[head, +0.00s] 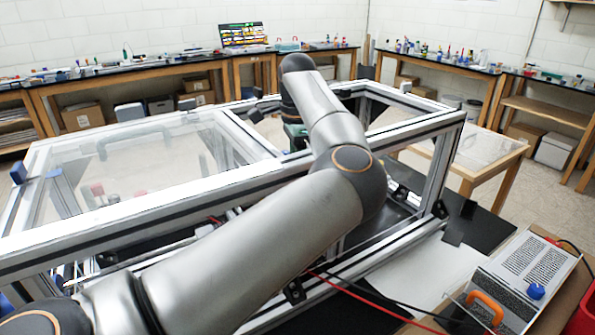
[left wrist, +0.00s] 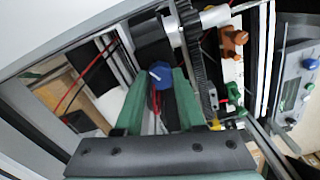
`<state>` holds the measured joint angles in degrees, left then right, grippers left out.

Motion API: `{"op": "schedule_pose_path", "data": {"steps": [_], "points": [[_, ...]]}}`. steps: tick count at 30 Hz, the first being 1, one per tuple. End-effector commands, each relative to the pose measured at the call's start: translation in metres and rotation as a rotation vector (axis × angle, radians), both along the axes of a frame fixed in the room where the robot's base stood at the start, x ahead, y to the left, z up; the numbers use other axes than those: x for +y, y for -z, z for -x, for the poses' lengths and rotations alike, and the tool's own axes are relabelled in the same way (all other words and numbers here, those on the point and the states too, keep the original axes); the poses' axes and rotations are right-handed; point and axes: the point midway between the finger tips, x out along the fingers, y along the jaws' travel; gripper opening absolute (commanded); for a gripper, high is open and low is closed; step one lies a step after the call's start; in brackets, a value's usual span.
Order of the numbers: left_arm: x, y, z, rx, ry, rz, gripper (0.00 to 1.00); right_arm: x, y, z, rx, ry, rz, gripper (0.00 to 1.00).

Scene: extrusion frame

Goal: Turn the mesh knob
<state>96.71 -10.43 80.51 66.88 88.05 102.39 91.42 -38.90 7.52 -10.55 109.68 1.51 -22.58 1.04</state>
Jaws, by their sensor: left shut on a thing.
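A round blue knob (left wrist: 161,75) with a white pointer mark shows in the left wrist view, beside a large dark toothed gear (left wrist: 196,62). I take it to be the mesh knob. My left gripper (left wrist: 160,84) has green fingers on either side of the knob and is shut on it. In the head view my left arm reaches across the aluminium frame. Only a green bit of the left gripper (head: 296,131) shows there, and the knob is hidden behind the arm. My right gripper is in neither view.
The aluminium extrusion frame (head: 150,208) with clear panels surrounds the reach area. A grey box (head: 525,270) with an orange handle and a blue knob stands at the right. Red and black cables (head: 375,300) run toward it. Orange and green fittings (left wrist: 232,42) lie close right of the gear.

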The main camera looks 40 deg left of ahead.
Motion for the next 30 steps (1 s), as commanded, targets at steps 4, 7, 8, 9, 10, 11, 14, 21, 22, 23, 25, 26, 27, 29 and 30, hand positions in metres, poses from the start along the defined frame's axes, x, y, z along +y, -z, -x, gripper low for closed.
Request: {"op": "schedule_pose_path", "data": {"steps": [4, 7, 8, 9, 10, 11, 14, 21, 22, 23, 25, 26, 27, 29, 30], "points": [[0.0001, -0.0004, -0.0001, 0.000, 0.028, 0.000, 0.00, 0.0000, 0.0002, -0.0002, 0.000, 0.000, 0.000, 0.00], [0.0000, -0.0003, -0.0001, 0.000, 0.069, 0.000, 0.00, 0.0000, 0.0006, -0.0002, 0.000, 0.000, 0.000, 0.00], [0.0001, -0.0002, -0.0003, 0.000, 0.084, 0.000, 0.00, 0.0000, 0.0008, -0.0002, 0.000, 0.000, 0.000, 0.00], [0.0001, -0.0002, -0.0003, -0.001, 0.109, 0.001, 0.00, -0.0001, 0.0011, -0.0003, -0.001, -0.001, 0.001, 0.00], [0.0000, -0.0002, -0.0004, -0.001, 0.128, 0.001, 0.00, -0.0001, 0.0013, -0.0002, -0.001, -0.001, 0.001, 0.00], [0.0000, -0.0002, -0.0004, -0.001, 0.149, 0.001, 0.00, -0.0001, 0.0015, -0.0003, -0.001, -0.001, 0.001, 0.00], [0.0000, -0.0001, -0.0004, -0.001, 0.231, 0.000, 0.00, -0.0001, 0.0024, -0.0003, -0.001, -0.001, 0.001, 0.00], [-0.0001, -0.0001, -0.0005, -0.002, 0.457, 0.001, 0.00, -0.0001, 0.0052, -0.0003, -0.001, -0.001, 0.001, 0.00], [-0.0001, -0.0002, -0.0005, -0.002, 0.485, 0.001, 0.00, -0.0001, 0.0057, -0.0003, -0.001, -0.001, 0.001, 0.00], [-0.0001, -0.0002, -0.0005, -0.001, 0.513, 0.001, 0.00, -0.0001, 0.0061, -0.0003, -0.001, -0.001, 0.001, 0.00], [-0.0002, -0.0002, -0.0006, -0.002, 0.580, 0.000, 0.00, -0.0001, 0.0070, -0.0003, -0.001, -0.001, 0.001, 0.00], [-0.0002, -0.0002, -0.0006, -0.001, 0.608, 0.001, 0.00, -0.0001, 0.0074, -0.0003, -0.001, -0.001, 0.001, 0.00], [-0.0002, -0.0002, -0.0006, -0.002, 0.647, 0.000, 0.00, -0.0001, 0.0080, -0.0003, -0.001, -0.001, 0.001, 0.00], [-0.0002, -0.0002, -0.0006, -0.002, 0.703, 0.000, 0.00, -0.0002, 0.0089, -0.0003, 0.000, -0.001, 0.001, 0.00], [-0.0002, -0.0001, -0.0006, -0.001, 0.742, 0.001, 0.00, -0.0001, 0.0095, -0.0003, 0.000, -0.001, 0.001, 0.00]]}}
